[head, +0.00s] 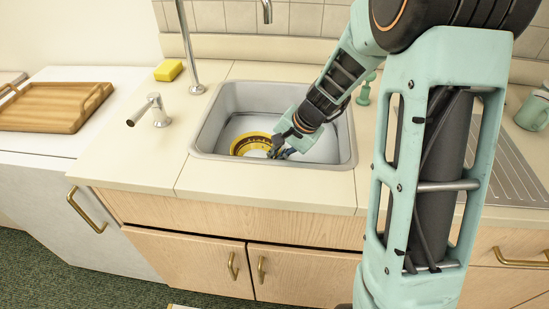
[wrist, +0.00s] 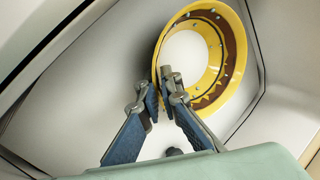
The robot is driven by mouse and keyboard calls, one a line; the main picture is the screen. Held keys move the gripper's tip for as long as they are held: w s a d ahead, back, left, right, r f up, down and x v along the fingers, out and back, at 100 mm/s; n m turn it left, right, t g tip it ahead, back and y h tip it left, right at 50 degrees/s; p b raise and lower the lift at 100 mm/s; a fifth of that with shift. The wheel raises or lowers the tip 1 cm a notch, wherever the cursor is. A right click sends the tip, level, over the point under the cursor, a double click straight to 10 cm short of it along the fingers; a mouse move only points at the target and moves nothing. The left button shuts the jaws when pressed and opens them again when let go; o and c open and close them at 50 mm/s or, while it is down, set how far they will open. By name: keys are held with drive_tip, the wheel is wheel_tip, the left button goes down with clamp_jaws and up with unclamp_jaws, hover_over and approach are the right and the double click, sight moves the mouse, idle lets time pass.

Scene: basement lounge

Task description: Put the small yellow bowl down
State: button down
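The small yellow bowl (head: 250,144) is inside the grey sink basin (head: 205,140). It has a brown patterned band and a pale inside, and it looks tilted in the wrist view (wrist: 238,55). My gripper (head: 277,148) reaches down into the sink at the bowl's right side. In the wrist view my gripper's fingertips (wrist: 160,88) are close together with the bowl's near rim between them, so it looks shut on the rim. I cannot tell whether the bowl touches the sink floor.
The faucet (head: 190,50) and a small tap (head: 150,110) stand at the sink's left. A yellow sponge (head: 168,70) and a wooden tray (head: 55,107) lie farther left. A green mug (head: 535,110) is at the far right. The counter in front of the sink is clear.

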drive_tip(key=shift+f, duration=0.15)
drive_tip(key=c, duration=2.2)
unclamp_jaws()
drive_tip(key=shift+o, duration=0.2)
drive_tip(key=shift+r, duration=0.3)
drive_tip(key=p+v, duration=0.2)
drive_tip(key=v, duration=0.9)
drive_tip(key=shift+d+r, duration=0.15)
drive_tip(key=shift+r, duration=0.2)
drive_tip(key=shift+s, duration=0.1)
